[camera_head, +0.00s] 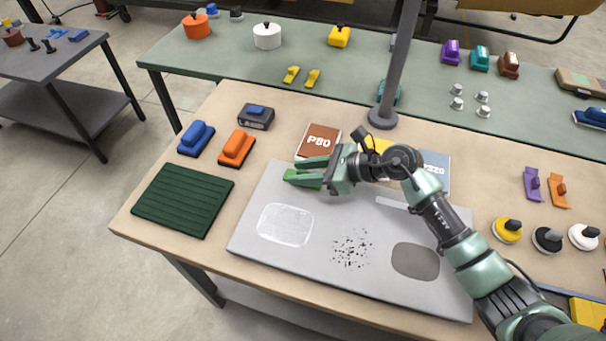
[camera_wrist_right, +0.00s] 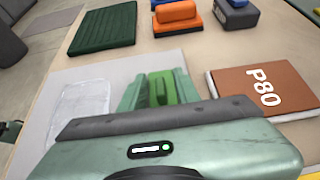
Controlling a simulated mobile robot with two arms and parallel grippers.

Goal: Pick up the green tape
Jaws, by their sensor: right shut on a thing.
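The green tape (camera_head: 303,178) shows as a bright green piece between the fingers of my right gripper (camera_head: 308,172), over the upper left part of the grey panel. It also shows in the right wrist view (camera_wrist_right: 162,90), where the right gripper (camera_wrist_right: 160,92) has one finger on each side of it. The right gripper is shut on the green tape. The fingers and gripper body hide part of the tape, and I cannot tell if it is clear of the panel. My left gripper is not in view.
The grey panel (camera_head: 330,275) bears a clear patch, dark specks and a dark oval. A dark green ribbed mat (camera_head: 183,199), blue block (camera_head: 196,138), orange block (camera_head: 237,148) and brown P80 pack (camera_head: 319,141) lie around it. A grey post (camera_head: 396,70) stands behind my right arm.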

